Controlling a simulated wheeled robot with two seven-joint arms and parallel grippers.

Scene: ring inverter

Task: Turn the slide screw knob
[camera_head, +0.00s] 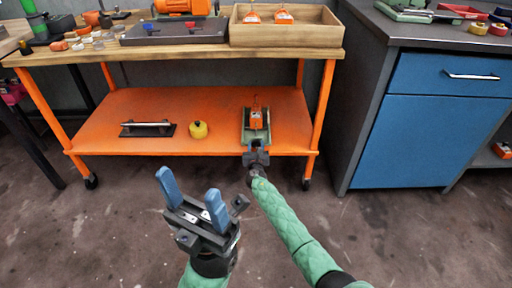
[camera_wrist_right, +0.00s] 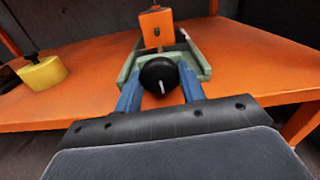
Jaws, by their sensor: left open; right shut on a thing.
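The slide screw device has a green base (camera_head: 247,131) with an orange block (camera_head: 256,118) on it, and stands on the orange lower shelf of the workbench. In the right wrist view its black round knob (camera_wrist_right: 159,74) faces me, with a pale line on its face. My right gripper (camera_wrist_right: 160,88) is shut on the knob, one blue finger on each side. In the head view the right gripper (camera_head: 256,152) is at the device's front end and hides the knob. My left gripper (camera_head: 192,197) is open and empty above the floor, in front of the shelf.
The orange shelf (camera_head: 150,105) also holds a yellow round object (camera_head: 198,130) and a black plate with a metal handle (camera_head: 147,128), both left of the device. A table leg (camera_head: 322,105) is close on the right. A blue cabinet (camera_head: 415,140) stands further right.

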